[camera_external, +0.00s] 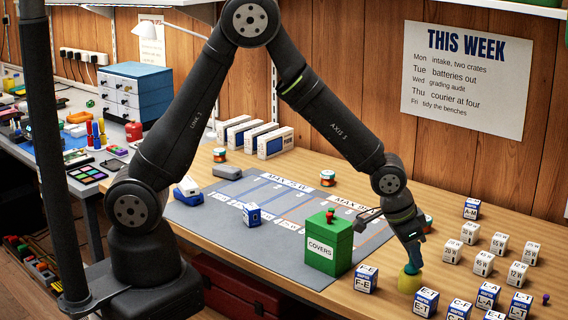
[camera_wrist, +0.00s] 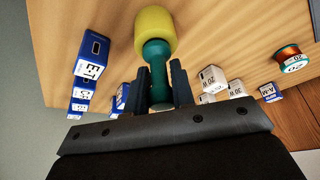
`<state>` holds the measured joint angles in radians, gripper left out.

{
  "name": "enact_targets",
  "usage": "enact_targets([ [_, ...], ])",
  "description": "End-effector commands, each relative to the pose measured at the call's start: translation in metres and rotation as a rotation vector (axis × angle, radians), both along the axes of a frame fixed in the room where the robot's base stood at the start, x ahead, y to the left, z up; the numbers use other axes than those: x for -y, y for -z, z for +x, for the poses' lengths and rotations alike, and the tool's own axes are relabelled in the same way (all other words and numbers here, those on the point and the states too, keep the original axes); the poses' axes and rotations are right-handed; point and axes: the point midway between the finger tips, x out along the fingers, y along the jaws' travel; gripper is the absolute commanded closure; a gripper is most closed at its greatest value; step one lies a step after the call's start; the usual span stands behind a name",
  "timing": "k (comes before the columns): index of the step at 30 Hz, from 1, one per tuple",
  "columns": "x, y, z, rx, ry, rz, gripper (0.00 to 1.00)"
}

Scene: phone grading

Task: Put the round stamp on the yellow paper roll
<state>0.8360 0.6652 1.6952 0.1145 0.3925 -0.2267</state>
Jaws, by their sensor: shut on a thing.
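My gripper (camera_wrist: 167,85) is shut on the teal round stamp (camera_wrist: 157,72), whose wide end points away from the wrist. The stamp also shows in the external view (camera_external: 414,258), below the jaws. The yellow paper roll (camera_wrist: 155,28) is directly beyond the stamp's wide end in the wrist view. In the external view the roll (camera_external: 409,283) stands on the wooden table under the stamp. The stamp looks in contact with the roll's top or very close to it; I cannot tell which.
Several white and blue cubes stand right of the roll, such as one marked 12 (camera_external: 517,274). A cube marked F-E (camera_external: 365,279) is close on the left. The green COVERS box (camera_external: 329,246) stands further left on the grey mat (camera_external: 283,269). A small purple piece (camera_external: 546,298) is far right.

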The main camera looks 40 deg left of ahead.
Motion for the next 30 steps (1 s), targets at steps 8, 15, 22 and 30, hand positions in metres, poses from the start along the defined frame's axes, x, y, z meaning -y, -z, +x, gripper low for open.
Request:
enact_targets([
  [8,0.0,0.003,0.0,0.0,0.0,0.0,0.99],
  [15,0.0,0.002,0.0,0.001,0.0,-0.001,0.56],
  [22,0.0,-0.001,0.0,0.001,0.0,-0.001,0.56],
  [30,-0.008,-0.032,-0.009,0.003,0.001,-0.002,0.56],
])
